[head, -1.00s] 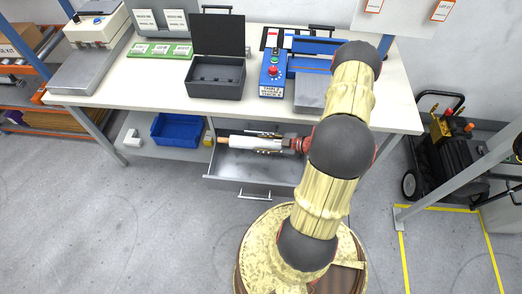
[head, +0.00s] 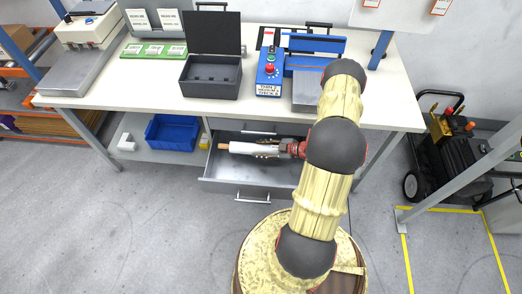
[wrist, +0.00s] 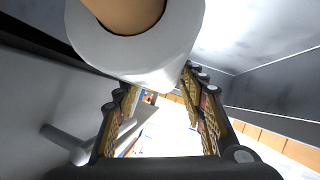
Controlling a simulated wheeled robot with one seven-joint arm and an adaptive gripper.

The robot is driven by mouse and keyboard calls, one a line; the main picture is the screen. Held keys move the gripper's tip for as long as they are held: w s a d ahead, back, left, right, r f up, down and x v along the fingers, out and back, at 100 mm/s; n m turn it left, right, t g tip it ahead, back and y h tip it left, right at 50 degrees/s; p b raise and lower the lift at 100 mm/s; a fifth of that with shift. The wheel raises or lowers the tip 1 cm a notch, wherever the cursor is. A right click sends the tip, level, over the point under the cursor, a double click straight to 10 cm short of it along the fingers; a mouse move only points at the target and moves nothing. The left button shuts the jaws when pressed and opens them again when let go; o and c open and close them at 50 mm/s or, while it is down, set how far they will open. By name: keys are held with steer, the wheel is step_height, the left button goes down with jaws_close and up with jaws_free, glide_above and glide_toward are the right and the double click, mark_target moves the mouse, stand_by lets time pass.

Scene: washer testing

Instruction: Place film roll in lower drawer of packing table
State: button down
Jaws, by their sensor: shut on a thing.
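The film roll (head: 241,148), white with an orange-brown core end, lies nearly level in my gripper (head: 268,150). Its core points left in the head view. In the wrist view the roll (wrist: 150,50) fills the top, with the fingers (wrist: 165,112) on either side of it. My gripper is shut on the roll. The lower drawer (head: 235,187) of the packing table (head: 140,88) is pulled open. From above, the roll appears within the drawer's walls. Whether it touches the drawer floor cannot be told.
A closed upper drawer (head: 258,127) sits above the open one. A blue bin (head: 172,133) stands on the shelf to the left. The tabletop holds a black open case (head: 211,78) and a blue control box (head: 269,73). The drawer floor around the roll looks bare.

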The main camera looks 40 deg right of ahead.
steer(key=shift+d+r, duration=0.1)
steer(key=shift+r, duration=0.05)
steer(key=shift+f, duration=0.4)
steer(key=shift+f+b, duration=0.25)
steer(key=shift+b, duration=0.1)
steer(key=c, duration=1.1)
jaws_free()
